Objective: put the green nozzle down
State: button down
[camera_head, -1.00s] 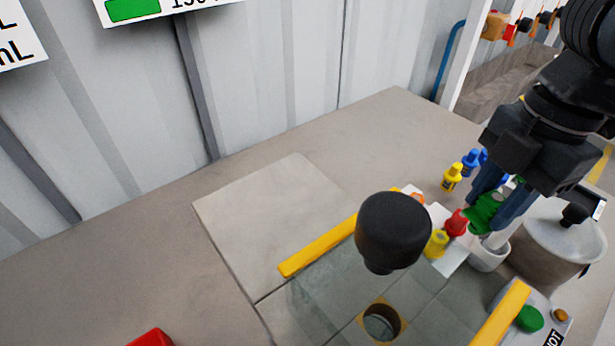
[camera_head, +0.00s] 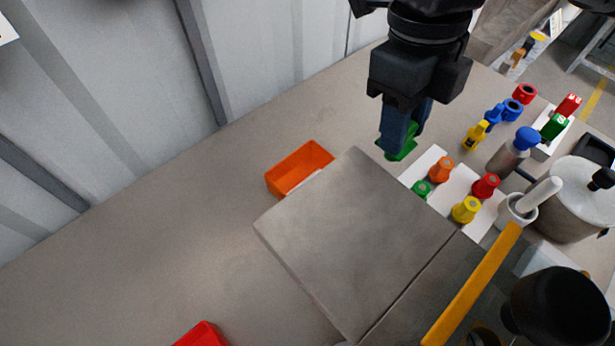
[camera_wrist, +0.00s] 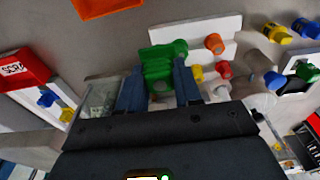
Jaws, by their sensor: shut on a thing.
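My gripper (camera_head: 405,135) is shut on the green nozzle (camera_head: 401,150) and holds it at the left end of a white board. In the wrist view, the green nozzle (camera_wrist: 160,62) sits between the two blue fingers of my gripper (camera_wrist: 160,85). The white board (camera_head: 437,160) carries a small green piece (camera_head: 421,188), an orange nozzle (camera_head: 441,168), a red nozzle (camera_head: 486,185) and a yellow nozzle (camera_head: 466,209). In the wrist view, the held nozzle hides part of the board. I cannot tell whether it touches the surface.
An orange bin (camera_head: 299,168) stands left of my gripper behind a grey slab (camera_head: 355,240). A mortar with a pestle (camera_head: 522,205) and a lidded pot (camera_head: 575,200) stand at the right. Blue and yellow pieces lie behind the board. The tabletop at left is mostly clear.

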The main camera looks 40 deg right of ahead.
jog(key=shift+w+a+f+p, duration=0.3)
jog(key=shift+w+a+f, duration=0.85)
jog(key=shift+w+f, duration=0.55)
jog(key=shift+w+a+f+p, duration=0.35)
jog(key=shift+w+a+f, duration=0.95)
jog(key=shift+f, duration=0.65)
jog(key=shift+w+a+f+p, duration=0.3)
jog(key=shift+w+a+f, duration=0.75)
jog(key=shift+w+f, duration=0.65)
jog(key=shift+s+f, duration=0.15)
jog(key=shift+f, duration=0.15)
jog(key=c, duration=0.8)
grip_release()
jog(key=r, duration=0.4)
jog(key=w+r, duration=0.1)
jog(key=r, duration=0.7)
jog(key=shift+w+r, duration=0.15)
jog(key=shift+w, duration=0.05)
